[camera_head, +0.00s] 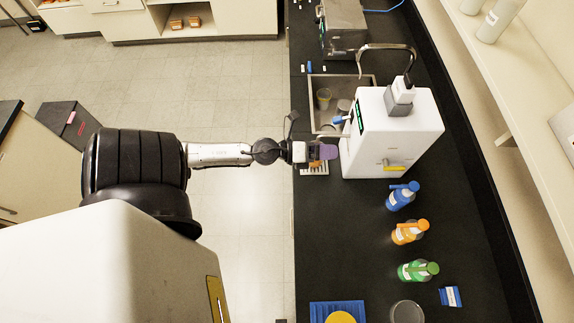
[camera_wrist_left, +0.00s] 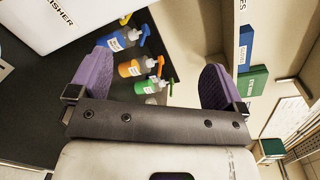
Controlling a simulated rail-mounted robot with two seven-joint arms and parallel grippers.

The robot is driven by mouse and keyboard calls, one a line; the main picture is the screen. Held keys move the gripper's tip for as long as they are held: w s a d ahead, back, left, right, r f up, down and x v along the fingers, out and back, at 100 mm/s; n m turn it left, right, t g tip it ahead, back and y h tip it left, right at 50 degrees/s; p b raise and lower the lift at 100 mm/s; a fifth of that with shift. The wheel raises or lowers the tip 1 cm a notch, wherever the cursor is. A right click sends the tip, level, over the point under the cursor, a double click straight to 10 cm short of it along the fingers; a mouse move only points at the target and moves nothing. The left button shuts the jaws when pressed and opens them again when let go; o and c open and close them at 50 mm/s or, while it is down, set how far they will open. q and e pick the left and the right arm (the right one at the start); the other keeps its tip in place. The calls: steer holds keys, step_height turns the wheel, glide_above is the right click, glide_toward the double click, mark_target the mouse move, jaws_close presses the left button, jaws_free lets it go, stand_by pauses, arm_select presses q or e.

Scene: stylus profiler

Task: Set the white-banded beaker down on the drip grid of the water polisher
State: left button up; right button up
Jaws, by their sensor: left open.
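The water polisher (camera_head: 385,140) is a white box on the black bench. Its white side, with a label ending in "ISHER", also shows in the left wrist view (camera_wrist_left: 75,22). My left gripper (camera_head: 325,152), with purple pads, is beside the polisher's lower left corner. In the left wrist view (camera_wrist_left: 160,85) its fingers are wide apart with nothing between them. A small slatted piece (camera_head: 314,168) lies partly under the gripper; I cannot tell whether it is the drip grid. A clear beaker (camera_head: 407,312) stands at the bottom edge; no white band is distinguishable. My right gripper is not in view.
A sink (camera_head: 322,120) beside the polisher holds cups, with a curved faucet (camera_head: 386,47) behind. Blue (camera_head: 402,196), orange (camera_head: 409,232) and green (camera_head: 417,270) bottles stand along the bench. A blue rack (camera_head: 338,306) is at the bottom. The bench left of the bottles is clear.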

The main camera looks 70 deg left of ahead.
arm_select(q)
steer(key=s+d+f+n+g+y, duration=0.1)
steer(key=s+d+f+n+g, duration=0.2)
steer(key=n, duration=0.9)
steer(key=s+d+f+n+g+y, duration=0.2)
steer(key=s+d+f+n+g, duration=0.2)
steer(key=s+d+n+g, duration=0.6)
steer(key=s+d+n, duration=0.1)
steer(key=s+n, duration=0.1)
steer(key=n, duration=0.1)
steer(key=shift+s+d+y, duration=0.25)
steer(key=shift+d+y, duration=0.05)
steer(key=shift+d, duration=0.05)
